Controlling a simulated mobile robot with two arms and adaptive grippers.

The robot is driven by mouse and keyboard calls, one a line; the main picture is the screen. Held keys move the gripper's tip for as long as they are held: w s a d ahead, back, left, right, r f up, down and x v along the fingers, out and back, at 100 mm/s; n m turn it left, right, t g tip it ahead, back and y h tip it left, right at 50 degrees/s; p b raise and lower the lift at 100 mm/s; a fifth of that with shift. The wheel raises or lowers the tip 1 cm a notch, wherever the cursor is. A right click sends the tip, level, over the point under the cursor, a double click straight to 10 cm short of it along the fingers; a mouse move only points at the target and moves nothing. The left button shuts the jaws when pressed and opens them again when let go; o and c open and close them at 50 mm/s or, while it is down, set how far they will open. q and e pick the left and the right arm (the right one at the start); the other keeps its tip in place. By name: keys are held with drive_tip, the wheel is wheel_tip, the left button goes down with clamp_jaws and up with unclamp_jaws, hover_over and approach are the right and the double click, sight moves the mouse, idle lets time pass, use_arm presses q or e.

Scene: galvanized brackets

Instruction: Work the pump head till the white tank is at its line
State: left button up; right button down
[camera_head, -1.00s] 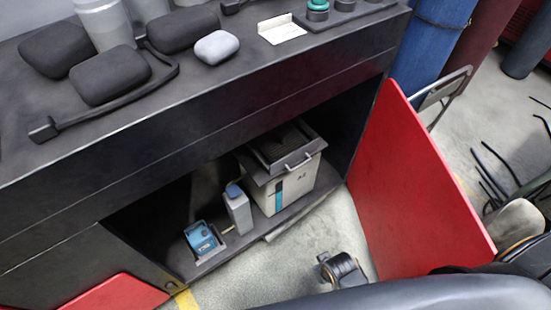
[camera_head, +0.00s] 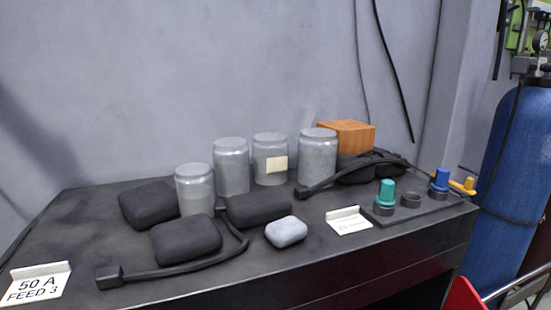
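The white tank and the pump head are not in view now; the open cabinet under the bench is almost wholly below the picture. Only a dark strip of the bench front (camera_head: 330,277) and a bit of the red door (camera_head: 464,296) at the lower right show from that area. Neither of my grippers is in view.
The black bench top (camera_head: 75,225) holds several grey jars (camera_head: 231,167), dark pouches (camera_head: 186,240), a light grey pouch (camera_head: 286,231), an orange-brown block (camera_head: 346,136) and a plate with teal (camera_head: 385,194) and blue fittings (camera_head: 440,180). A blue cylinder (camera_head: 515,160) stands right.

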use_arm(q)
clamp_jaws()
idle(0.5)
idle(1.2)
